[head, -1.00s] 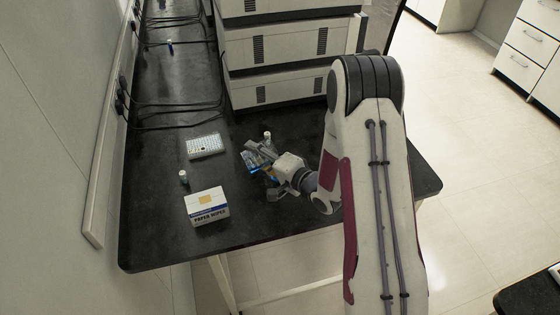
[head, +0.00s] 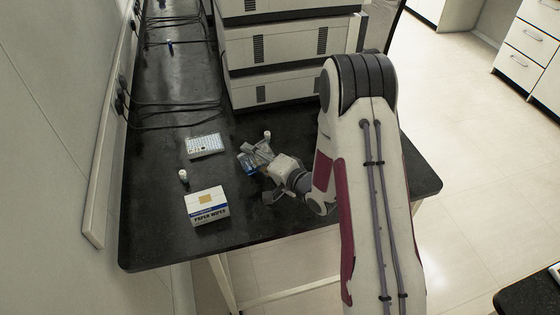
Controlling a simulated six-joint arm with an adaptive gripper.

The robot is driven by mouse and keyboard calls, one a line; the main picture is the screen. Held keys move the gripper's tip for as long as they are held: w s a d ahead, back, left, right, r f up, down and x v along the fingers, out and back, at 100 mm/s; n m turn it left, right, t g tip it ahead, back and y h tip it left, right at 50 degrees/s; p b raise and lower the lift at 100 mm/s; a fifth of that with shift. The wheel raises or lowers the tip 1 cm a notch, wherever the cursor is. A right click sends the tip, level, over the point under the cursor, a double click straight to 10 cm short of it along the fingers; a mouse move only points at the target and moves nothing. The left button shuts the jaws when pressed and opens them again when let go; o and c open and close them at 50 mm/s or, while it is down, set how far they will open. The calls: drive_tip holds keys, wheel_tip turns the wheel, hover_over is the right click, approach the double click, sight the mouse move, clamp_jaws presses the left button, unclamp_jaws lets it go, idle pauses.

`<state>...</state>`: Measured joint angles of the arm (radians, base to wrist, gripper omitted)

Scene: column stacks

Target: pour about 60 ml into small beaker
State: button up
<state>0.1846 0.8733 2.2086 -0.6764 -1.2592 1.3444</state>
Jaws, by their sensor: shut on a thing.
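My gripper (head: 262,158) is at the end of my arm, low over the dark bench and to the right of the wipes box. It is shut on a clear vessel with blue in it (head: 247,163), which shows at the fingers' left side and looks tilted. The fingers and wrist cover part of it. I cannot make out a separate small beaker; it may be hidden by or merged with the held vessel and fingers. The liquid level is too small to read.
A paper wipes box (head: 207,206) stands at the front. A small capped vial (head: 184,177) is behind it, and another (head: 267,135) stands beyond my gripper. A white rack (head: 205,145) lies left of it. Stacked instruments (head: 290,65) fill the back. Cables (head: 175,107) lie at left.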

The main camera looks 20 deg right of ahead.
drive_tip(key=shift+a+f+n+h, duration=0.1)
drive_tip(key=shift+f+n+h, duration=0.2)
drive_tip(key=shift+n+h, duration=0.25)
drive_tip(key=shift+r+n+h, duration=0.2)
drive_tip(key=shift+n+h, duration=0.05)
drive_tip(key=shift+n, duration=0.3)
drive_tip(key=shift+r+n+h, duration=0.3)
drive_tip(key=shift+n+h, duration=0.1)
drive_tip(key=shift+n, duration=0.2)
drive_tip(key=shift+s+r+n, duration=0.1)
drive_tip(key=shift+r+n, duration=0.1)
drive_tip(key=shift+n, duration=0.1)
idle(0.3)
